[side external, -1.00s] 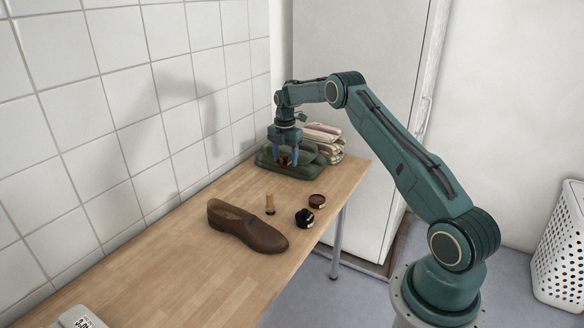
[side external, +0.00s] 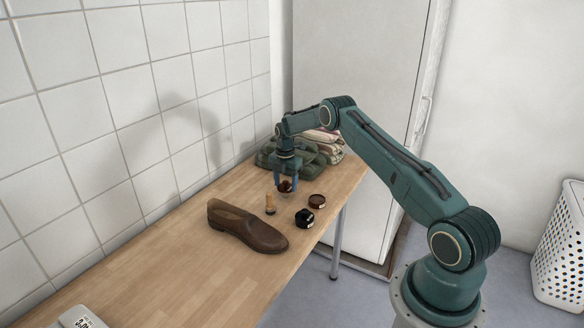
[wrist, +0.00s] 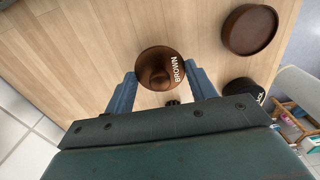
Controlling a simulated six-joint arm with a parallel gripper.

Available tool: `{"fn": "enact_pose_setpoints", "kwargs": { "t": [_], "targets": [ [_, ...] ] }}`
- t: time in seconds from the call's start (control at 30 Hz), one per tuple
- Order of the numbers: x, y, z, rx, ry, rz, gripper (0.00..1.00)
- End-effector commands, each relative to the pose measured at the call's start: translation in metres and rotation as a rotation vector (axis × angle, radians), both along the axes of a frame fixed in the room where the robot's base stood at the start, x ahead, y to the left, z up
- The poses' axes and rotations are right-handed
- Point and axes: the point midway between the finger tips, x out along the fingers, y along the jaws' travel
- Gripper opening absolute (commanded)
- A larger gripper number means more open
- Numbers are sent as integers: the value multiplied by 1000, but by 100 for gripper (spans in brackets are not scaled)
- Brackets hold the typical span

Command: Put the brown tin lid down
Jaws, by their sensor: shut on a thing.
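My gripper (side external: 287,184) is shut on the brown tin lid (wrist: 160,68), a round dark-brown lid with white lettering "BROWN". In the side view the lid (side external: 286,187) hangs between the fingertips, apparently above the table (side external: 170,265). In the wrist view the lid is between the two blue fingers, label side towards the camera. The open brown tin (side external: 317,201) stands to the right of the lid; it also shows at the upper right of the wrist view (wrist: 250,30).
A black tin (side external: 304,217), a small wooden-handled brush (side external: 270,203) and a brown shoe (side external: 248,228) stand nearby on the table. Green cloth (side external: 272,157) and folded towels (side external: 328,143) lie behind. The table's left front is mostly clear.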

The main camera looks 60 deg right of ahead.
Motion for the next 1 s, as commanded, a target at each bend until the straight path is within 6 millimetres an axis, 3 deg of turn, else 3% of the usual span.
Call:
{"fn": "enact_pose_setpoints", "kwargs": {
  "t": [0.27,0.73,0.77,0.83,1.0],
  "targets": [
    [0,0,-28,0,0,0,34],
    [0,0,-33,0,0,0,34],
    [0,0,-33,0,-1,0,61],
    [0,0,-32,0,-1,0,75],
    [0,0,-32,0,0,0,77]
  ]
}}
